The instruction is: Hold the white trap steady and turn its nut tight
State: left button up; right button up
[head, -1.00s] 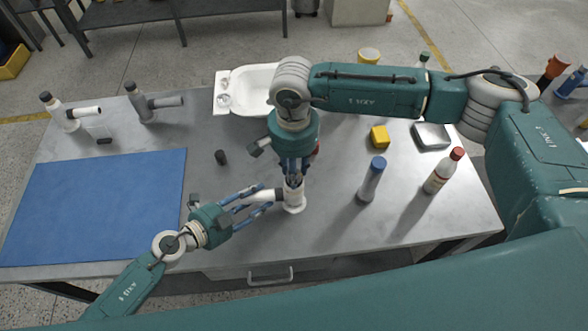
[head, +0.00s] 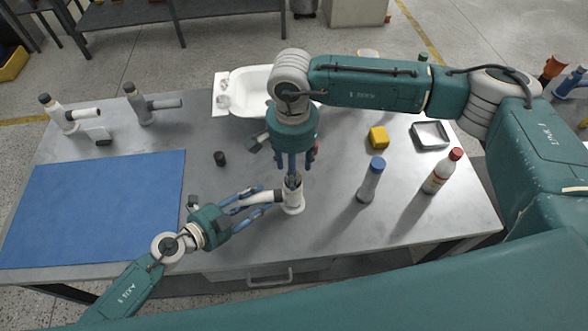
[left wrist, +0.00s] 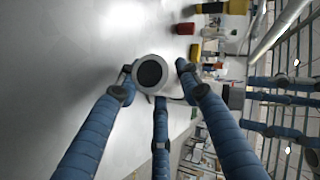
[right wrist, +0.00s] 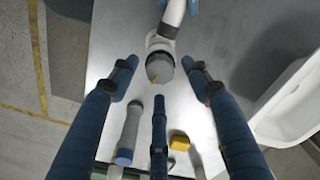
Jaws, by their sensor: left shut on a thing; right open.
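The white trap (head: 292,200) stands upright near the table's front middle, its side pipe pointing left. My left gripper (head: 247,203) is shut on that side pipe. The left wrist view shows the pipe's round open end (left wrist: 137,74) between the fingers. The grey nut (right wrist: 160,68) sits on top of the trap; in the head view it is small and dark just below my right fingers. My right gripper (right wrist: 158,76) is open, its three fingers pointing down over the nut and apart from it. I cannot tell how tight the nut is.
A grey tube with a blue cap (head: 371,180), a red-capped bottle (head: 438,172), a yellow block (head: 377,138) and a metal tray (head: 430,135) stand right. A white basin (head: 245,78) is behind. A small black cylinder (head: 219,158) and blue mat (head: 95,208) lie left.

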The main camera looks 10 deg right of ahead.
pick_arm(q)
jog(key=shift+s+f, duration=0.1)
pick_arm(e)
notch_tip(320, 180, up, 10)
jog(key=shift+r, duration=0.2)
pick_arm(q)
jog(key=o, duration=1.4)
jog(key=shift+d, duration=0.1)
jog(key=shift+c, duration=0.2)
